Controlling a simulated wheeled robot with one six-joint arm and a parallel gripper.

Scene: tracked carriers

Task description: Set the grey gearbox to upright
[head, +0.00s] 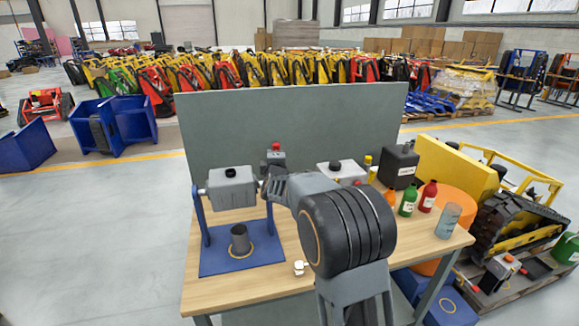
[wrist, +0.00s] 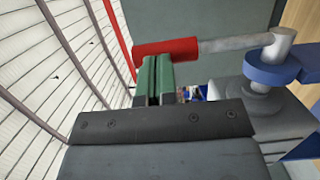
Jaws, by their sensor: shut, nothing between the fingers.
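The grey gearbox (head: 232,190) hangs between two blue uprights (head: 203,217) of a stand on the bench. Its black cap faces up and its body looks about level in the head view; a small tilt cannot be told. In the wrist view, a red handle (wrist: 166,50) sits on a grey crank rod (wrist: 228,44) that runs right to a blue collar (wrist: 270,72). My gripper (wrist: 154,76) is shut and empty, its green fingertips close against or just beside the red handle; contact cannot be told.
The stand's blue base plate (head: 220,264) carries a dark cylinder (head: 240,238) under the gearbox. A grey panel (head: 300,125) closes the bench's back. Bottles (head: 408,200) and a black canister (head: 398,166) stand at right. The wooden top (head: 205,292) is clear at front left.

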